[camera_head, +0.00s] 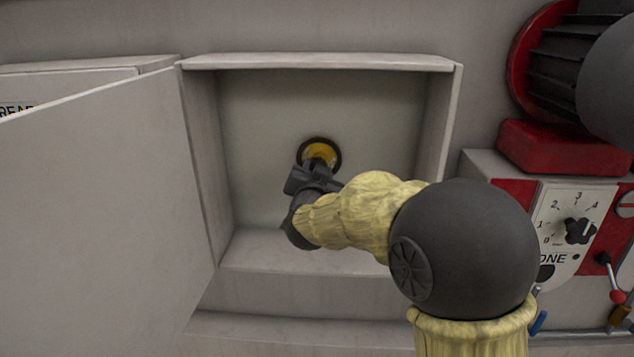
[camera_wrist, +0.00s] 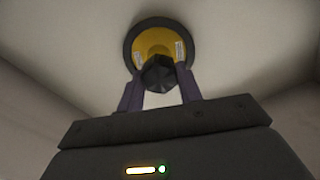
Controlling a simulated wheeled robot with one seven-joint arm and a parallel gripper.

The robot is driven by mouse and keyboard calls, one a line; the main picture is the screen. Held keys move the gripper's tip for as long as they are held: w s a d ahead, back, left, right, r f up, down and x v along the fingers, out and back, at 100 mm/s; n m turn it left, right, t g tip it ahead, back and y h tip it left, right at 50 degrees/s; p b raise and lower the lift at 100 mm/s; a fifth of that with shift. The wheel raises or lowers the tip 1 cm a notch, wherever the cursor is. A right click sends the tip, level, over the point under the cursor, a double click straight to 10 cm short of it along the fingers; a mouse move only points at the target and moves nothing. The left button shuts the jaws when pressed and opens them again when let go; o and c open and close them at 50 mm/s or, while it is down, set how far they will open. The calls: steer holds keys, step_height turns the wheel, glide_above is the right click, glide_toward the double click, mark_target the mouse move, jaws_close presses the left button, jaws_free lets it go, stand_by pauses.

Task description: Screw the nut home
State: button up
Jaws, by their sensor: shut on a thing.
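The nut (camera_wrist: 159,73) is dark and faceted, seen in the wrist view between my gripper's two fingers. My gripper (camera_wrist: 160,88) is shut on it. Behind the nut is a yellow disc (camera_wrist: 152,40) with a dark rim and small pale labels, at the back wall of the open box. The disc also shows in the head view (camera_head: 320,152), just beyond my gripper (camera_head: 315,172). In the head view my gripper covers the nut. The thread behind the nut is hidden, so I cannot tell how far it sits from the disc.
The box (camera_head: 322,62) is open at the front, with walls close around my arm. Its door (camera_head: 100,220) stands open at left. At right are a control panel (camera_head: 568,225) with a dial, small levers and a red-and-black motor (camera_head: 560,60).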

steer(key=m+b, duration=0.4)
steer(key=m, duration=0.1)
steer(key=shift+f+b, duration=0.2)
steer(key=shift+b, duration=0.2)
steer(key=o, duration=1.2)
steer(key=shift+r+m, duration=0.25)
steer(key=shift+m, duration=0.05)
steer(key=shift+c, duration=0.2)
steer(key=s, duration=0.6)
steer(key=shift+a+b, duration=0.15)
steer(key=shift+b, duration=0.2)
